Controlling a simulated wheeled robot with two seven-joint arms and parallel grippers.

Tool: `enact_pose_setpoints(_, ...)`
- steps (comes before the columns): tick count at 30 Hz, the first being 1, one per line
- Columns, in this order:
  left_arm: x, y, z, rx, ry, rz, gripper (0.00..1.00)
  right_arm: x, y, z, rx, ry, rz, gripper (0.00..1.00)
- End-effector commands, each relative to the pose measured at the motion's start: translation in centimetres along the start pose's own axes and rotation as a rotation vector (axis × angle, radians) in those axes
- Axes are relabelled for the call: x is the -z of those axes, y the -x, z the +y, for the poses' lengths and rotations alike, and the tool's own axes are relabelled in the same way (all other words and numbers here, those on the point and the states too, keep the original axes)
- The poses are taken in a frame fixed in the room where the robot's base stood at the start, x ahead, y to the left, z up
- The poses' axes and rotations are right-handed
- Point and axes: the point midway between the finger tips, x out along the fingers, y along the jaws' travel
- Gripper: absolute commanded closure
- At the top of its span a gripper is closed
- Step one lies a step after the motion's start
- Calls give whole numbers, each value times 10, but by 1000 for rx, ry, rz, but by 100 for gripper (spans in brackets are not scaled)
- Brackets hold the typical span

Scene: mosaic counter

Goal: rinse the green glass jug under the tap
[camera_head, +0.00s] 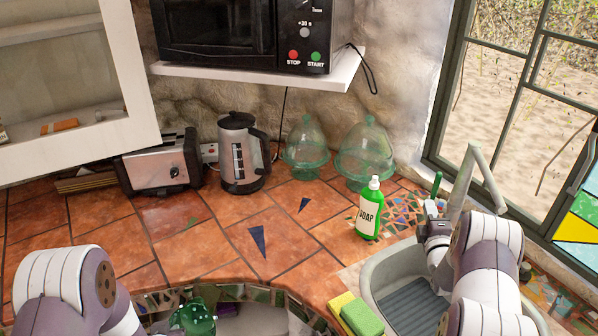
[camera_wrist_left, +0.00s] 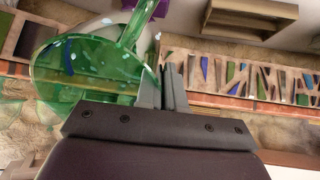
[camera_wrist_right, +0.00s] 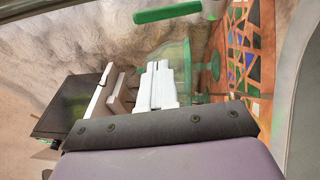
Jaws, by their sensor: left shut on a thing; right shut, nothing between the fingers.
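The green glass jug (camera_head: 195,318) shows in part at the bottom edge of the head view. In the left wrist view the jug (camera_wrist_left: 90,65) is clear green glass, tilted, beside the fingers. My left gripper (camera_wrist_left: 170,88) is shut on the jug; the exact grip is partly hidden. The grey tap (camera_head: 477,178) rises behind the sink at the right. My right gripper (camera_head: 431,210) is shut and empty near the tap. A green bar (camera_wrist_right: 167,13) with a pale end is close to its fingers. No running water can be made out.
The grey sink (camera_head: 372,285) has a ribbed drainer (camera_head: 415,306). A green soap bottle (camera_head: 369,212) and a sponge (camera_head: 361,318) stand by its left rim. A kettle (camera_head: 238,160), toaster (camera_head: 155,165) and glass domes (camera_head: 364,152) line the back. The tiled counter's middle is clear.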

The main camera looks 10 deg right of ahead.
Motion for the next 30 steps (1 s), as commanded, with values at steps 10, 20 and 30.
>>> enact_pose_setpoints(10,15,14,0,0,0,2,100,-17,-61,2,1,-1,-3,100)
enact_pose_setpoints(20,17,16,0,0,0,2,100,-29,-73,0,2,-2,-2,100)
enact_pose_setpoints(30,6,5,0,0,0,1,100,-32,-76,-4,-2,-2,-2,100)
